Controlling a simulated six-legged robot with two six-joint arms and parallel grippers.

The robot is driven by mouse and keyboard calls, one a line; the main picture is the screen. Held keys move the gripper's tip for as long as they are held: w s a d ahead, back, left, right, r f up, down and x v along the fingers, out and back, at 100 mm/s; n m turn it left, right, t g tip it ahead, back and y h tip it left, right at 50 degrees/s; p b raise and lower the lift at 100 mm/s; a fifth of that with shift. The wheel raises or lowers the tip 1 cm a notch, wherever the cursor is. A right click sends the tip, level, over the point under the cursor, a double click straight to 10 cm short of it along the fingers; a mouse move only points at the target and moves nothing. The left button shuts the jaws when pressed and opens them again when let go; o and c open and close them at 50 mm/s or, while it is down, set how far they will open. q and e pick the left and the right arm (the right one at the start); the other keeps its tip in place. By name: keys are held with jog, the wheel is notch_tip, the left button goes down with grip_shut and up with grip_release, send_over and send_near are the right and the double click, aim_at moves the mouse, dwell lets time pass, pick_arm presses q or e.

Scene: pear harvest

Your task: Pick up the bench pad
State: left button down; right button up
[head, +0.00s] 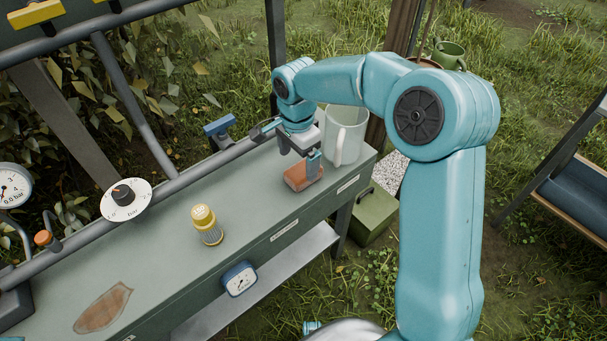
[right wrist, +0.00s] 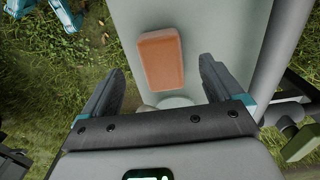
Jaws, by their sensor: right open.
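The bench pad (head: 298,178) is a small orange-brown block lying flat near the right end of the grey-green bench. In the right wrist view the pad (right wrist: 161,58) lies ahead of the fingertips, roughly between their lines. I cannot see contact with the pad. My left gripper is not in view.
A pale mug (head: 346,138) stands just behind the gripper at the bench's right end. A yellow-capped jar (head: 206,225) stands mid-bench. A pipe with a dial (head: 124,198) runs along the back edge. A green box (head: 374,214) sits below. The bench (head: 255,215) is clear between jar and pad.

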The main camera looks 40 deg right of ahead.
aim_at(298, 172)
notch_tip(298, 172, down, 6)
jog(key=shift+f, duration=0.1)
jog(key=shift+c, duration=0.3)
jog(key=c, duration=1)
